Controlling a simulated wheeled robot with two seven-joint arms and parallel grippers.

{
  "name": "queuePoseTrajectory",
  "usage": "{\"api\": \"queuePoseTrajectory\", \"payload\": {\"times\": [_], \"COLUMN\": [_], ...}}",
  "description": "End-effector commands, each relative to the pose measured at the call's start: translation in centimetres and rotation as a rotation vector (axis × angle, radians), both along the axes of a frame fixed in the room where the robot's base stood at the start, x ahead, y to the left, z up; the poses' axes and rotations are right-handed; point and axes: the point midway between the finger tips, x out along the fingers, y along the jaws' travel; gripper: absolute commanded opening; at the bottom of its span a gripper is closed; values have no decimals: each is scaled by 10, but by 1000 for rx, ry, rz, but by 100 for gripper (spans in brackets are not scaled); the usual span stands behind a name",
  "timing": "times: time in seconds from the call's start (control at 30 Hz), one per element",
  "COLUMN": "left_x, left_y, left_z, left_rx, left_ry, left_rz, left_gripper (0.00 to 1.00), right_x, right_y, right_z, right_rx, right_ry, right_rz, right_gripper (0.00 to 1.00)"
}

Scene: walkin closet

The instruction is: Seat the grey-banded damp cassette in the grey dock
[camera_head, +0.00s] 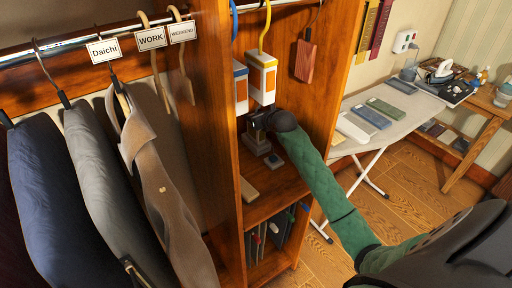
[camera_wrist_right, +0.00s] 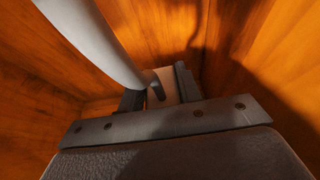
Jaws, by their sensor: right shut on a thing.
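My right gripper (camera_head: 262,122) is inside the wooden tower, above its shelf, with the arm coming in from the right. Its fingers, seen in the right wrist view (camera_wrist_right: 160,93), are shut on a pale block (camera_wrist_right: 164,78), which I take to be the grey-banded damp cassette. Its band is not clear, and the gripper hides most of it. Just below the gripper, the grey dock (camera_head: 257,150) stands on the shelf. I cannot tell whether the held block touches the dock. My left gripper is not in view.
White cassettes hang above the gripper, one on a yellow hook (camera_head: 262,78), one on a blue hook (camera_head: 240,88). A reddish wooden block (camera_head: 305,60) hangs to the right. A tan block (camera_head: 248,190) lies on the shelf. Tower walls are close on both sides.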

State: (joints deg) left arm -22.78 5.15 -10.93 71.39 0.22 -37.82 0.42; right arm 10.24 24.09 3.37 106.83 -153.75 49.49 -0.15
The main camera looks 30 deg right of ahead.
Motion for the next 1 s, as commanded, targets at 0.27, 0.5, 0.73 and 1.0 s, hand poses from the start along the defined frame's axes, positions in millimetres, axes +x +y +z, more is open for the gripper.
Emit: {"api": "queuePoseTrajectory", "payload": {"times": [0.27,0.5,0.73,1.0], "left_x": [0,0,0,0], "left_y": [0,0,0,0], "left_z": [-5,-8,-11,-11], "left_rx": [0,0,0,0], "left_ry": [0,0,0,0], "left_rz": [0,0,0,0], "left_gripper": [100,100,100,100], "right_x": [0,0,0,0], "right_y": [0,0,0,0], "right_z": [-6,-10,-15,-15], "right_rx": [0,0,0,0], "right_ry": [-1,-1,-1,-1], "right_rz": [0,0,0,0], "right_gripper": [0,0,0,0]}}
